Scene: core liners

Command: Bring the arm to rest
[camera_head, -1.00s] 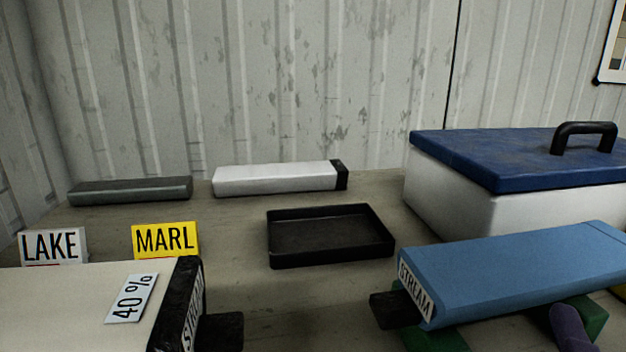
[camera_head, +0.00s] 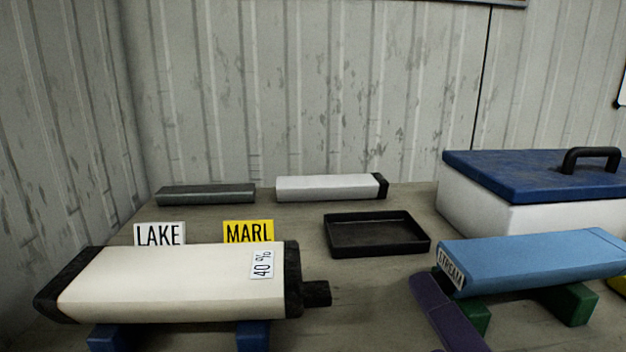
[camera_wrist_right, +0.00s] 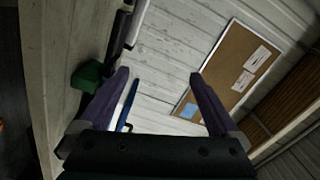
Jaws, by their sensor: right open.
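My right gripper (camera_wrist_right: 158,76) is open and empty in the right wrist view, its two purple fingers spread wide. One purple finger, which looks like part of this gripper, also shows in the head view (camera_head: 447,315), in front of the near end of the blue liner (camera_head: 535,260). I cannot tell whether it touches. The blue liner carries a STREAM label and lies on green supports (camera_head: 568,303). A cream liner (camera_head: 180,280) with black ends and a 40 % label lies on blue supports (camera_head: 253,335) at the left. My left gripper is not in view.
LAKE (camera_head: 159,234) and MARL (camera_head: 248,231) signs stand behind the cream liner. A black tray (camera_head: 376,250) sits mid-table. Grey (camera_head: 205,195) and white (camera_head: 325,187) bars lie behind. A white box with a blue lid (camera_head: 530,175) stands right. A corkboard (camera_wrist_right: 232,72) hangs on the wall.

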